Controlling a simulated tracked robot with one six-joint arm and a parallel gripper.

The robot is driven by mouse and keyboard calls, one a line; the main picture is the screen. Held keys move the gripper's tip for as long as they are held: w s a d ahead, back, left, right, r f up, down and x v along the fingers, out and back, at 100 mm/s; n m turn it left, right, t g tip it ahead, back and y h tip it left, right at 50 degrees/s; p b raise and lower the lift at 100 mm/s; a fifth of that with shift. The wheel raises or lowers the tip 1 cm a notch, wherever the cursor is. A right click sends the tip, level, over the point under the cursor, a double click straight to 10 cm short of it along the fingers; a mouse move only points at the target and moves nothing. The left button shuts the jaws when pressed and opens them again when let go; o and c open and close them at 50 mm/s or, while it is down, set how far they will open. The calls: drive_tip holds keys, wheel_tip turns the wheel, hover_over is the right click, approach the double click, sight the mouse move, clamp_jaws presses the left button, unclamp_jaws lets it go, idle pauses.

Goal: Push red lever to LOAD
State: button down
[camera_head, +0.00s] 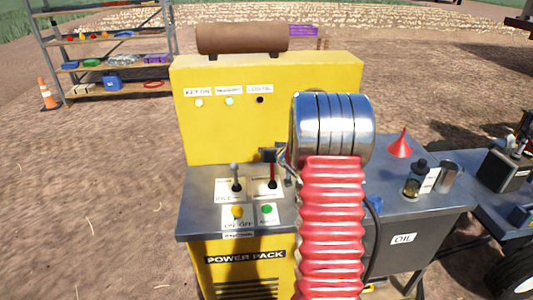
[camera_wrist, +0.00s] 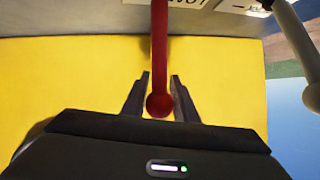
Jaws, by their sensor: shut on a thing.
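The red lever (camera_head: 272,173) stands up from the panel on the grey top of the yellow power pack (camera_head: 245,257). In the wrist view the lever (camera_wrist: 159,60) runs down the middle and its round red knob lies between my fingers. My gripper (camera_wrist: 160,92) has one dark finger on each side of the lever and is shut on it. In the head view my gripper (camera_head: 269,155) shows small and dark at the lever's top, partly hidden by my arm. The label by the lever is too small to read.
A grey-knobbed lever (camera_head: 235,175) stands left of the red one. A yellow button (camera_head: 237,211) and a green button (camera_head: 267,209) sit in front. The yellow back panel (camera_head: 225,130) rises behind. A red funnel (camera_head: 400,143) and an oil bottle (camera_head: 415,180) stand at right.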

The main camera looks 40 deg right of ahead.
drive_tip(key=shift+s+a+f, duration=0.15)
drive_tip(key=shift+f, duration=0.5)
drive_tip(key=c, duration=1.8)
unclamp_jaws()
drive_tip(key=o, duration=0.4)
drive_tip(key=shift+r, duration=0.2)
drive_tip(key=shift+c, duration=0.2)
drive_tip(key=shift+r, duration=0.1)
drive_tip(key=v, duration=1.3)
drive_tip(key=shift+s+r, duration=0.2)
